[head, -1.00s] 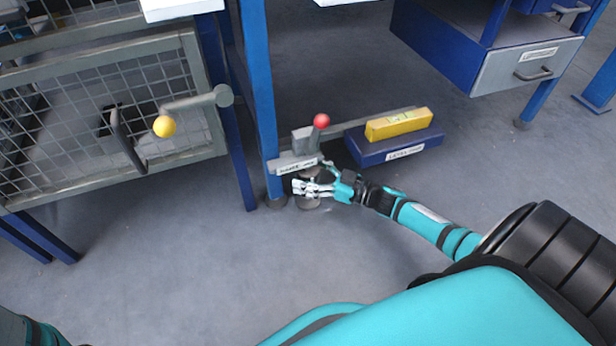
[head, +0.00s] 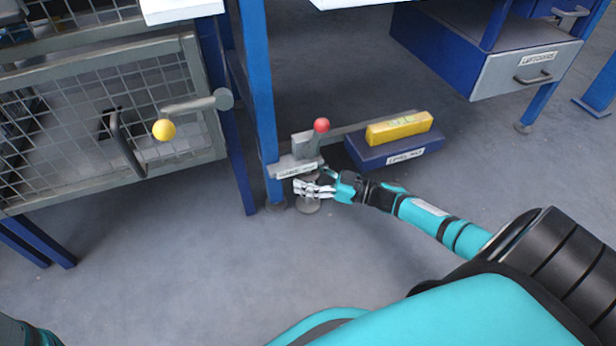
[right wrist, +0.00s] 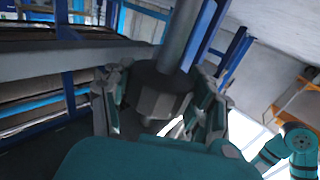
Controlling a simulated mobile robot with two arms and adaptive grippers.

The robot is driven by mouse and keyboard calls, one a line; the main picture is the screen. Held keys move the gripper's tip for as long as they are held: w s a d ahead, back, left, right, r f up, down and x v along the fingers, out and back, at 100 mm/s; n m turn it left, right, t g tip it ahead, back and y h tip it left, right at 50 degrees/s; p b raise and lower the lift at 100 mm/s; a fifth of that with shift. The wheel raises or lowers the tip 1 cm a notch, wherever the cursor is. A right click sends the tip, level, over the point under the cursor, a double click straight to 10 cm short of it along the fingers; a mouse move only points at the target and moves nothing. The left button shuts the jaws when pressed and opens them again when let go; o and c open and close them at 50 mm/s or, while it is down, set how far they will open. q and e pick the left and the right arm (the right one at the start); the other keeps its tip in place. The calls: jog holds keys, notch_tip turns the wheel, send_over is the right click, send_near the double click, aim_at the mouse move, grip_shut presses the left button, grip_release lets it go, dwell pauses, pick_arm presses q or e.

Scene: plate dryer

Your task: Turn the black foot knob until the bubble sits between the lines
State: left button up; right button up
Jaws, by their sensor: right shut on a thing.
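The black foot knob shows in the right wrist view (right wrist: 158,90) as a dark cylinder under a grey rod. My right gripper (right wrist: 160,112) is shut around it, with fingers on both sides. In the head view my right gripper (head: 312,189) sits at the table leg's foot, below a labelled grey bracket (head: 290,168), and mostly hides the knob. A yellow spirit level (head: 398,128) lies on a blue block (head: 395,149) to the right. Its greenish vial is too small to read, so I cannot tell where the bubble sits. My left gripper is out of view.
A red-ball lever (head: 321,125) rises just above the bracket. A blue table leg (head: 257,90) stands beside my right gripper. A mesh cage with a yellow-ball handle (head: 164,130) is at left. A drawer (head: 527,72) hangs at upper right. The front floor is clear.

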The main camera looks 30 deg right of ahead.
jog(key=shift+n+g+y, duration=1.6)
jog(key=shift+g+y, duration=0.2)
jog(key=o, duration=1.2)
jog(key=shift+c, duration=0.2)
jog(key=v, duration=1.2)
